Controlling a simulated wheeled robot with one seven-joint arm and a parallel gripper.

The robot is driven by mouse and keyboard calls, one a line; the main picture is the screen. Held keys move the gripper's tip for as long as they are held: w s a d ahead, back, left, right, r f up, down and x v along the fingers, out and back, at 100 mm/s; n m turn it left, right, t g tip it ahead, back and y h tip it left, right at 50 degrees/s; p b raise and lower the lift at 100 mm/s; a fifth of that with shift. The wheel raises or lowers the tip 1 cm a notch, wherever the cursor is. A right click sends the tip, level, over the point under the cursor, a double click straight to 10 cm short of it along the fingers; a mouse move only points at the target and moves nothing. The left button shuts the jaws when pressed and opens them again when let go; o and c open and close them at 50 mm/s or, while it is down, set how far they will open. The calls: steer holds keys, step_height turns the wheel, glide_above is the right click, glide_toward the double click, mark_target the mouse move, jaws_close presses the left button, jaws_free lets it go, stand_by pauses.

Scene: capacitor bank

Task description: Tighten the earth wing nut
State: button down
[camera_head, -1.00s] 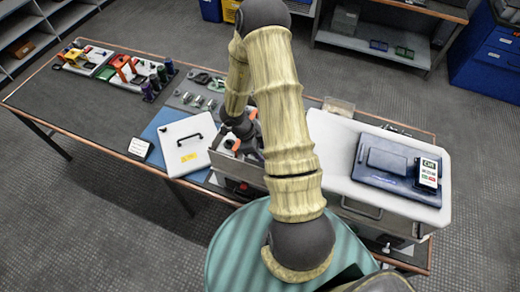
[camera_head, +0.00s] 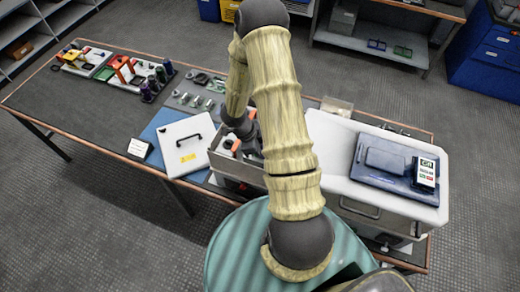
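My arm reaches from the bottom of the head view over the near side of the bench. Its end, my gripper (camera_head: 243,128), is dark and sits low over an open metal box (camera_head: 232,166) at the middle of the bench. The arm covers much of the box. I cannot make out the fingertips, so I cannot tell whether they are open or shut. Orange-red parts show in the box close to my gripper. The earth wing nut cannot be made out; it is hidden or too small.
A white panel with a black handle (camera_head: 188,144) lies left of the box. A white case (camera_head: 330,130) with a blue device (camera_head: 392,160) stands to the right. Tools lie on a grey mat (camera_head: 180,101) behind. Racks of coloured parts (camera_head: 125,70) stand at the far left.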

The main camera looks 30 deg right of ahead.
steer(key=c, duration=1.4)
jaws_free()
steer(key=shift+o, duration=0.2)
steer(key=b+v, duration=0.1)
steer(key=v, duration=1.6)
steer(key=shift+w+a+r, duration=0.1)
steer(key=shift+a+r, duration=0.05)
